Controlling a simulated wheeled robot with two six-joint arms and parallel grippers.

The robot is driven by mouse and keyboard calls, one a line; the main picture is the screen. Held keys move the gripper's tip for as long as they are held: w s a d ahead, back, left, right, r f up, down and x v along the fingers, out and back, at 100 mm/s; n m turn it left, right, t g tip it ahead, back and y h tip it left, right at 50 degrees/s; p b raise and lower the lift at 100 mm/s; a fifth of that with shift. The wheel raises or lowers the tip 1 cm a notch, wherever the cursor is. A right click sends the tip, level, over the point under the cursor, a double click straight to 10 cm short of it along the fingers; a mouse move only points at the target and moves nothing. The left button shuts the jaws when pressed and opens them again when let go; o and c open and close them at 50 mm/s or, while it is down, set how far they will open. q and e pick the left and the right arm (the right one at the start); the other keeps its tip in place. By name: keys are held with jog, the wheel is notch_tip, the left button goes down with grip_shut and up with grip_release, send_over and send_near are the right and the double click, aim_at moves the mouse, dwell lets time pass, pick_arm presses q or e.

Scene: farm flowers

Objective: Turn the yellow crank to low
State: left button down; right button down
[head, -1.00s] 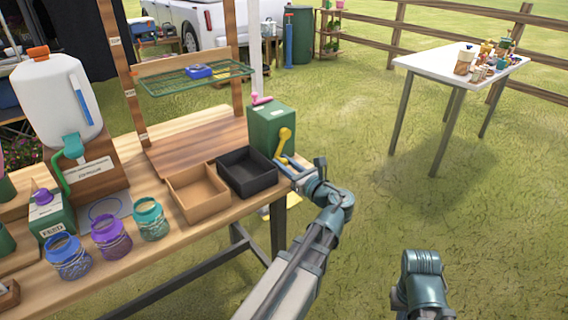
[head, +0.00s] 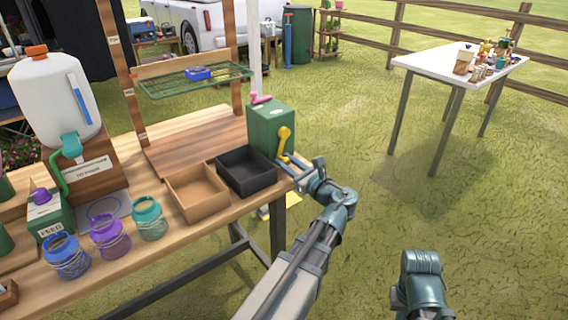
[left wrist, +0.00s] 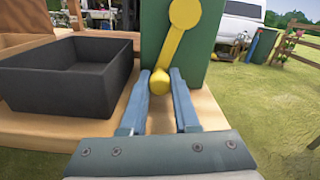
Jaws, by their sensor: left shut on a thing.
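The yellow crank (head: 285,134) is on the front face of a green box (head: 263,130) at the table's right end. In the left wrist view the crank (left wrist: 176,45) hangs from its round hub, with its arm slanting down and slightly left to a round knob. My left gripper (head: 284,160) is at the crank's lower end. In the wrist view its two blue fingers (left wrist: 160,80) are closed on either side of the knob. No low marking is readable on the box. My right gripper is not in view; only part of my right arm shows at the bottom right.
A black tray (head: 271,181) sits just left of the green box, with a tan tray (head: 224,207) beside it. Open grass lies to the right, with a white table (head: 430,66) farther off.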

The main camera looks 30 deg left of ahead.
aim_at(295, 167)
pick_arm(q)
jog(key=shift+w+d+f+n, duration=0.15)
jog(key=shift+w+d+n, duration=0.15)
jog(key=shift+w+n, duration=0.5)
jog(key=n, duration=0.1)
jog(key=w+n, duration=0.1)
jog(key=shift+w+d+n, duration=0.25)
jog(key=shift+d+n, duration=0.1)
jog(key=shift+n, duration=0.05)
jog(key=n, duration=0.1)
jog(key=w+n, duration=0.1)
jog(key=shift+w+d+r+n, duration=0.3)
jog(key=shift+r+n, duration=0.05)
jog(key=shift+n, duration=0.05)
jog(key=shift+w+d+r+n+p, duration=0.25)
jog(key=shift+w+n+p, duration=0.25)
jog(key=shift+n, duration=0.4)
jog(key=n, duration=0.1)
jog(key=w+r+n+p, duration=0.1)
jog(key=n, duration=0.1)
jog(key=shift+w+d+r, duration=0.3)
jog(key=shift+w+d+r+n+p, duration=0.1)
jog(key=shift+w+r+n+p, duration=0.1)
jog(key=shift+r+n+p, duration=0.4)
jog(key=shift+w+d+r+n+p, duration=0.15)
jog(key=shift+n+p, duration=0.1)
jog(key=shift+n, duration=0.7)
jog(key=shift+w+r+n+p, duration=0.25)
jog(key=shift+n+p, duration=0.15)
jog(key=shift+n, duration=0.35)
